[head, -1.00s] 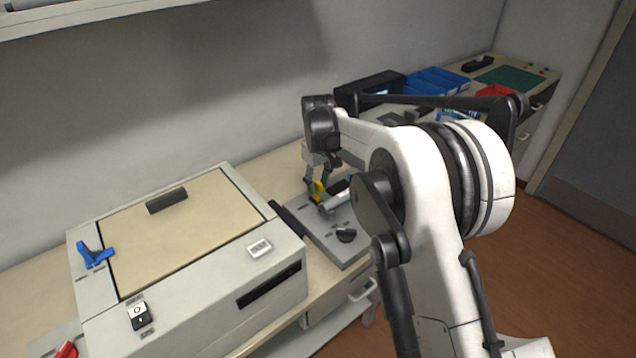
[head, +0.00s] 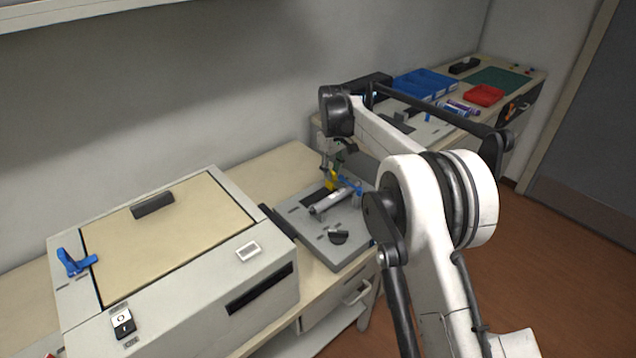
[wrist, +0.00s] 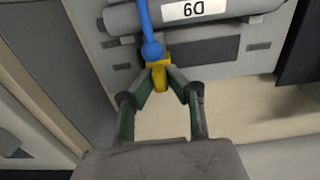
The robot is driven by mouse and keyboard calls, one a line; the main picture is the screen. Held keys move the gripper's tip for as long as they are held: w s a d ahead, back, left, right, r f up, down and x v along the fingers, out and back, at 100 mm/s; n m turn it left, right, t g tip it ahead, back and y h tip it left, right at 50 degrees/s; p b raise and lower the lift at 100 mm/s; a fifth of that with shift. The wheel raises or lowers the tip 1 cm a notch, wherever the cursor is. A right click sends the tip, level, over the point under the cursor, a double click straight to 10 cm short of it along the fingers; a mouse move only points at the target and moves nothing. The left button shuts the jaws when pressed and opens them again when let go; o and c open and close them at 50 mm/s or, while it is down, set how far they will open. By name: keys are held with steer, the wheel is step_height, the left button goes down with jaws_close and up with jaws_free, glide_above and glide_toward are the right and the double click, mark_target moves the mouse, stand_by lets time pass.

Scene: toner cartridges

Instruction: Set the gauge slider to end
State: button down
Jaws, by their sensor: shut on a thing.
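My gripper (wrist: 161,80) is shut on a small yellow piece (wrist: 160,72), which looks like the gauge slider. In the head view my gripper (head: 331,174) is at the far side of a grey fixture plate (head: 350,250), with the yellow piece (head: 332,182) at its fingertips. A grey cylindrical cartridge (wrist: 128,18) with a white label lies across the fixture. A blue rod with a ball end (wrist: 151,50) crosses it and meets or overlaps the yellow piece. The slider's track and end marks cannot be made out.
A black knob (head: 338,237) sits on the front of the plate. A large beige-topped machine (head: 165,235) with a blue lever (head: 75,262) stands to the left. Blue bins (head: 425,85) and a red tray (head: 485,95) are at the back right. Bare bench lies behind the plate.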

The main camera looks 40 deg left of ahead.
steer(key=shift+w+d+r, duration=0.1)
steer(key=shift+w, duration=0.4)
steer(key=c, duration=1.7)
jaws_free()
steer(key=shift+w, duration=0.15)
step_height(320, 180, up, 12)
